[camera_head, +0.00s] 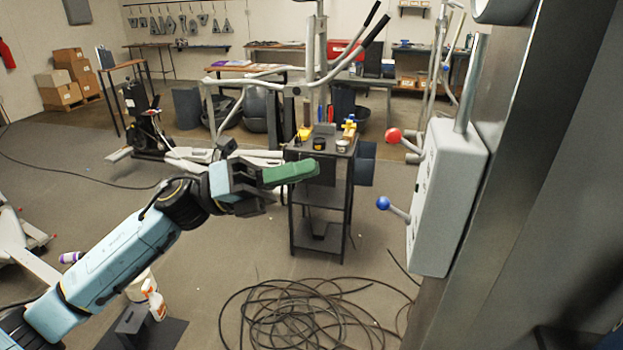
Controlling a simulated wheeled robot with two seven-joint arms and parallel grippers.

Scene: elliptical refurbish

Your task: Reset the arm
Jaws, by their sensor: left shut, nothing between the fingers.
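My left arm comes in from the lower left and reaches up toward the middle. My left gripper (289,172), with green fingertips, is shut and empty. It shows in front of a small dark shelf stand, and I cannot tell the gap between them. To its right is a grey control box (449,197) with a red-knobbed lever (394,135) and a blue-knobbed lever (384,203). The gripper is apart from both levers. My right gripper is not in view.
The dark stand (320,200) holds small items on top. A coil of black cable (305,315) lies on the floor below. A spray bottle (154,300) stands at the lower left. Elliptical machines (230,108) and workbenches are behind. A large metal column (540,150) fills the right side.

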